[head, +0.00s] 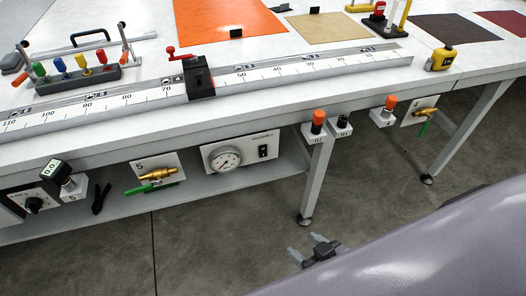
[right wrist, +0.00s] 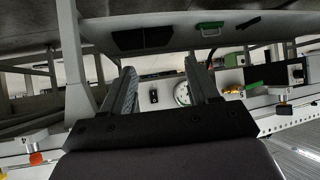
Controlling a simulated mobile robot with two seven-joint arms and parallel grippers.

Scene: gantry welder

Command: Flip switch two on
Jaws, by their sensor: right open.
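A black rocker switch (head: 263,151) sits on a white panel (head: 236,164) under the front edge of the workbench, right of a round gauge (head: 226,159). The small panel label seems to end in a 2. I cannot tell whether the rocker is on or off. My right gripper (head: 306,247) is open and empty, low in front of the bench and right of the panel, apart from it. In the right wrist view the rocker (right wrist: 153,96) and the gauge (right wrist: 182,94) show between the open fingers (right wrist: 160,78), upside down. My left gripper is not in view.
A brass valve with a green handle (head: 155,175) is left of the panel. Orange and black knobs (head: 318,121) stick out right of it, by a table leg (head: 317,185). A ruler rail (head: 250,75) lies on the bench. The floor in front is clear.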

